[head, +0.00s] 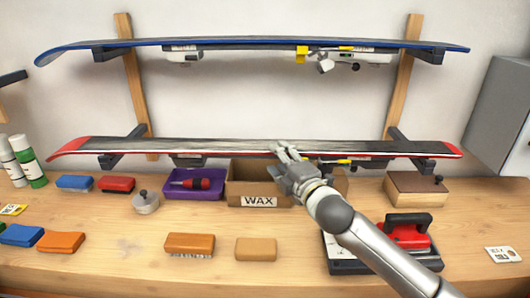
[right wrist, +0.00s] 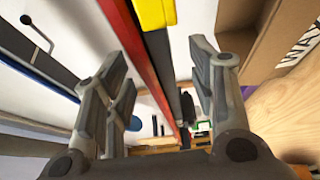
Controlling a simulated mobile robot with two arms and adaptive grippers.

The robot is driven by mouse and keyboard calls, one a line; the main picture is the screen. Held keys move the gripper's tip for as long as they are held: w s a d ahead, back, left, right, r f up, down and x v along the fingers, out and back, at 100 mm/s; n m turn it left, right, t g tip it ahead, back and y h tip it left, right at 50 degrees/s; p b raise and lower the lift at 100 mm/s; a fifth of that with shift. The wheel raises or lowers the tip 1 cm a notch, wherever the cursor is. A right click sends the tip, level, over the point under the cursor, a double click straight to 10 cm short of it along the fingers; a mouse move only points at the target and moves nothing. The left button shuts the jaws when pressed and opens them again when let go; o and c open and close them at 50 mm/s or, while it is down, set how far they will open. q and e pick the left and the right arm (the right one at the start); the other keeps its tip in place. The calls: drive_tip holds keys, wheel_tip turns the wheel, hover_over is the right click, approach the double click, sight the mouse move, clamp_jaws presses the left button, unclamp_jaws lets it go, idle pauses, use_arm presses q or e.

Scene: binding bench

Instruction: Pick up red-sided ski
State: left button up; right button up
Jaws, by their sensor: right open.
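The red-sided ski (head: 220,148) lies across the lower pair of rack arms, with a dark top, red tips and a red edge. My right gripper (head: 285,152) is open at the middle of this ski, above the wax box. In the right wrist view, the ski's red edge (right wrist: 135,55) runs between the two spread fingers of the right gripper (right wrist: 160,95). A gap shows on the right finger's side; I cannot tell whether either finger touches the ski. My left gripper is not in view.
A blue-edged ski (head: 220,43) rests on the upper rack arms. Below stand the cardboard WAX box (head: 259,189), a purple tray (head: 180,190), a wooden box (head: 414,190) and a red waxing iron (head: 408,233). The front middle bench (head: 215,280) is clear.

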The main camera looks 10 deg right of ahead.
drive_tip(key=p+x, duration=0.1)
drive_tip(key=x, duration=0.3)
drive_tip(key=shift+d+r, duration=0.15)
drive_tip(key=shift+w+p, duration=0.35)
drive_tip(key=shift+w, duration=0.2)
clamp_jaws()
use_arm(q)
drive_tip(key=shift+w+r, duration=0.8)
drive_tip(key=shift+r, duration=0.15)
use_arm(e)
drive_tip(key=shift+r, duration=0.2)
